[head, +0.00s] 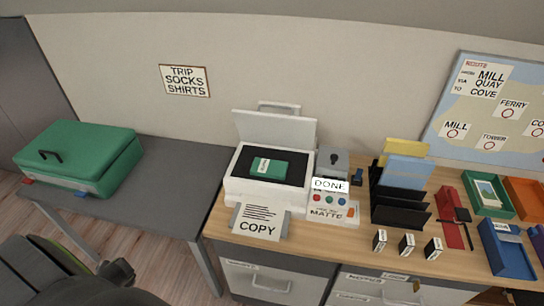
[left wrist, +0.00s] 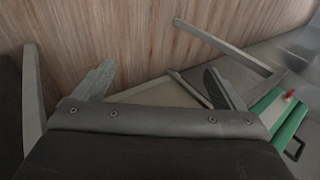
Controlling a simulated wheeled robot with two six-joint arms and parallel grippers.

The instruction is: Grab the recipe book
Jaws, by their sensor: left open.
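A small green book (head: 269,167) with a white label lies on the dark glass of the open copier (head: 262,193). It is the only book-like thing I can make out as the recipe book, but its label is too small to read. My left gripper (left wrist: 158,68) is open and empty in the left wrist view, over the wooden floor and away from the book. The book does not show in that view. I cannot make out my right gripper in either view.
The copier's lid stands raised, and a COPY sheet (head: 259,222) sticks out in front. A control panel (head: 330,202) reading DONE and a black file rack (head: 399,204) stand right of it. A green suitcase (head: 84,158) lies on the grey table (head: 170,180) at left, otherwise mostly clear.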

